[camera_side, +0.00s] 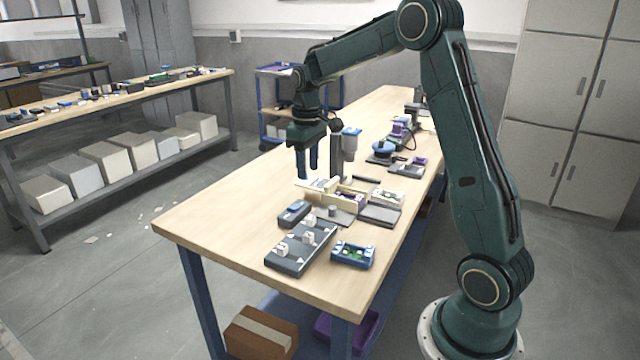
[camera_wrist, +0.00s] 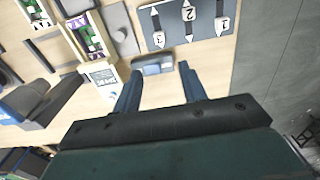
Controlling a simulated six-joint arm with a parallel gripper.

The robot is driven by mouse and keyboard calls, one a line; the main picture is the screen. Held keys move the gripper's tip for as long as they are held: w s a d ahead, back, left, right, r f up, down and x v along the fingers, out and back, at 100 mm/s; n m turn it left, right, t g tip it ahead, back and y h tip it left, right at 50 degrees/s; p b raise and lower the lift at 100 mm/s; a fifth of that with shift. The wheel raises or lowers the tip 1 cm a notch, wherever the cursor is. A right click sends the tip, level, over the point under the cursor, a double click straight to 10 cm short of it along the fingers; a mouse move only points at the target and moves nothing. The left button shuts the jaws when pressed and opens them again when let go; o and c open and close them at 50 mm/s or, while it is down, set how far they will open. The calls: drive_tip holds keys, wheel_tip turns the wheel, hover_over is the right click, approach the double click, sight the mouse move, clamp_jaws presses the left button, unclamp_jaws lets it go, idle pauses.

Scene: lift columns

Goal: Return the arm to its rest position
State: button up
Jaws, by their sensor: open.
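My gripper (camera_side: 307,163) is above the wooden table (camera_side: 205,218), its two blue fingers pointing down. In the wrist view the fingers of my gripper (camera_wrist: 160,85) are apart, with nothing held between them. A small grey-blue block (camera_wrist: 152,65) shows just past the fingertips there, apart from them as far as I can tell. A dark plate with numbered white markers (camera_side: 300,246) lies near the table's front end; the same plate (camera_wrist: 172,32) shows at the top of the wrist view.
A blue tray with a green board (camera_side: 353,254) lies beside the plate. A cream fixture (camera_side: 345,196) and a grey post with a blue top (camera_side: 350,145) stand mid-table. More devices (camera_side: 400,135) line the far right. The table's left side is clear.

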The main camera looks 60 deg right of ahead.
drive_tip(key=s+a+r+t, duration=0.2)
drive_tip(key=s+a+r, duration=0.3)
drive_tip(key=s+a, duration=0.3)
drive_tip(key=s+a+r+t, duration=0.2)
drive_tip(key=s+a+r, duration=0.3)
drive_tip(key=s+a, duration=0.25)
drive_tip(key=s+a+f+t, duration=0.1)
drive_tip(key=s+a, duration=0.2)
drive_tip(key=s, duration=0.6)
drive_tip(key=shift+s+a+f+t, duration=0.2)
drive_tip(key=shift+a+f+t, duration=0.1)
drive_tip(key=shift+f, duration=0.1)
